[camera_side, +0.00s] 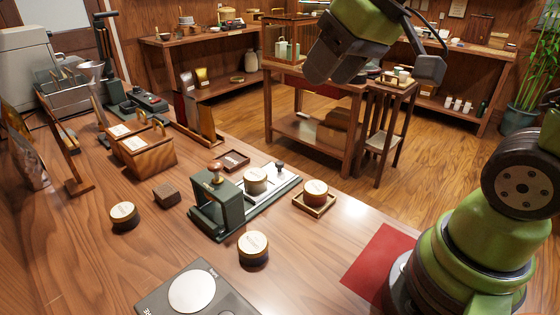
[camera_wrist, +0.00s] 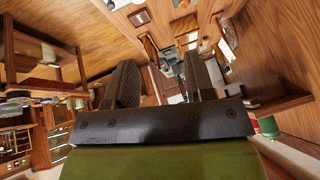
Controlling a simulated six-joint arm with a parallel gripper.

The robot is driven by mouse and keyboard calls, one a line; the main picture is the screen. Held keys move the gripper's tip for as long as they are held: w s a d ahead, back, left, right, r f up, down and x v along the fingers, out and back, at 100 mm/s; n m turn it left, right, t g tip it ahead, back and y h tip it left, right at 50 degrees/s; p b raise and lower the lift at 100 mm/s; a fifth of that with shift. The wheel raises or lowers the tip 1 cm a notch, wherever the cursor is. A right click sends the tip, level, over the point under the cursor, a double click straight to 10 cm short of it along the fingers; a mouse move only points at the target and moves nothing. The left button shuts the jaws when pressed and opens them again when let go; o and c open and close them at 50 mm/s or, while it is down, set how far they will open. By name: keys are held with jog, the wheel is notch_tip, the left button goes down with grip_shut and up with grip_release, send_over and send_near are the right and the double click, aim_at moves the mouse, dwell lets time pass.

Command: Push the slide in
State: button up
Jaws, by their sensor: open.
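A dark green press (camera_side: 214,207) stands mid-table with a wooden-topped handle (camera_side: 216,167) above it. A pale slide (camera_side: 287,184) extends from its frame toward the back right, with a small dark knob (camera_side: 280,165) near the far end. A round light-topped mould (camera_side: 256,181) sits on the slide, outside the press frame. My gripper (camera_side: 378,72) is high above and to the right of the press, open and empty, touching nothing. In the wrist view its two fingers (camera_wrist: 162,85) are apart; the press and slide cannot be made out there.
Round tins stand left (camera_side: 124,216) and in front (camera_side: 253,248) of the press; another (camera_side: 316,193) sits on a wooden coaster to its right. A scale (camera_side: 196,291) is at the front, a red mat (camera_side: 379,262) near my base, and a wooden box (camera_side: 147,153) at back left.

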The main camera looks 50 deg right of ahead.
jog(key=w+d+f+n+g, duration=0.1)
jog(key=w+d+f+n, duration=0.1)
jog(key=w+d+f, duration=0.45)
jog(key=n+g, duration=0.1)
jog(key=n, duration=0.1)
send_near(279, 163)
jog(key=shift+h, duration=0.3)
jog(key=x, duration=0.8)
jog(key=shift+a+f, duration=0.1)
jog(key=shift+f, duration=0.15)
grip_shut()
jog(key=shift+a, duration=0.15)
